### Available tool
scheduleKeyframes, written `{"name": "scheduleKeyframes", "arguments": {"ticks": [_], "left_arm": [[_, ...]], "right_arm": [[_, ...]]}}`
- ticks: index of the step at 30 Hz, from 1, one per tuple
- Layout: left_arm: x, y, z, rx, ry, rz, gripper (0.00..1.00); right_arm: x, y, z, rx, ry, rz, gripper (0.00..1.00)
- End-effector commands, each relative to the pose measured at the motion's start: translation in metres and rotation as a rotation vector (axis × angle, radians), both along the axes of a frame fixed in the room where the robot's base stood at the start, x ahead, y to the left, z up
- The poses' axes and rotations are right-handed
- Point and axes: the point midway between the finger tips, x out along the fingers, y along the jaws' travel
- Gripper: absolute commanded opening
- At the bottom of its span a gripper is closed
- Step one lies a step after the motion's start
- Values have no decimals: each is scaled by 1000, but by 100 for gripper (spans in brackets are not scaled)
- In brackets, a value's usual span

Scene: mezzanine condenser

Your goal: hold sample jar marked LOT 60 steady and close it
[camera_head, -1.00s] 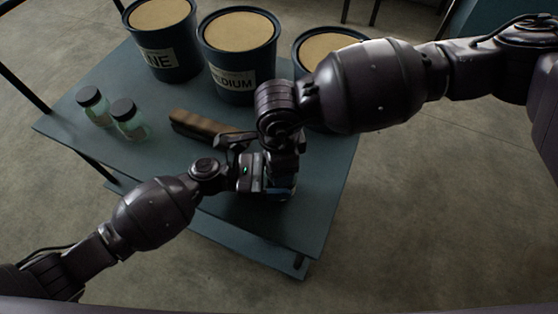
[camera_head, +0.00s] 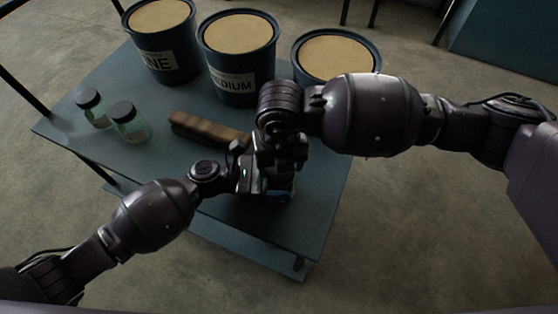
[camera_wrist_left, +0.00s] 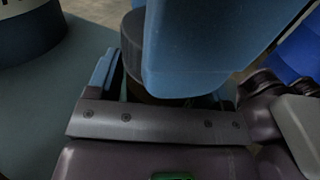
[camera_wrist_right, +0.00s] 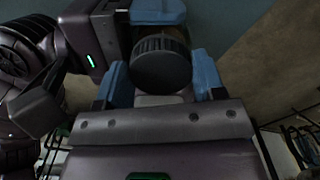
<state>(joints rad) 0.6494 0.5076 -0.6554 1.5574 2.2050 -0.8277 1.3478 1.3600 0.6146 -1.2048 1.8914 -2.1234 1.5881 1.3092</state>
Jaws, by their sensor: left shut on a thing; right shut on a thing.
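The sample jar is mostly hidden between my grippers at the table's near right; no LOT 60 mark is readable. Its dark ribbed lid (camera_wrist_right: 160,65) shows in the right wrist view between the blue fingers of my right gripper (camera_wrist_right: 162,78), which is shut on it. My left gripper (camera_head: 268,178) is shut on the jar from the left, below my right gripper (camera_head: 285,158). In the left wrist view, a blue finger of my right gripper covers much of the dark round shape (camera_wrist_left: 133,40) between my left fingers. Whether the lid sits level is hidden.
Two greenish jars with dark lids (camera_head: 92,108) (camera_head: 130,122) stand at the table's left. A brown brush-like bar (camera_head: 205,128) lies behind my grippers. Three labelled tubs (camera_head: 165,58) (camera_head: 238,75) (camera_head: 325,72) stand along the back. The table's (camera_head: 300,235) near right corner is clear.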

Motion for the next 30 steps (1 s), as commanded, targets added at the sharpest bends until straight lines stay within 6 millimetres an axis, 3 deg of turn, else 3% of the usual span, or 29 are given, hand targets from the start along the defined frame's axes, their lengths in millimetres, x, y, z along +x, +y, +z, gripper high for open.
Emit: {"name": "scheduleKeyframes", "arguments": {"ticks": [30], "left_arm": [[0, 0, -1, 1, 1, 1, 7]], "right_arm": [[-4, -3, 0, 3, 3, -1662, 42]]}}
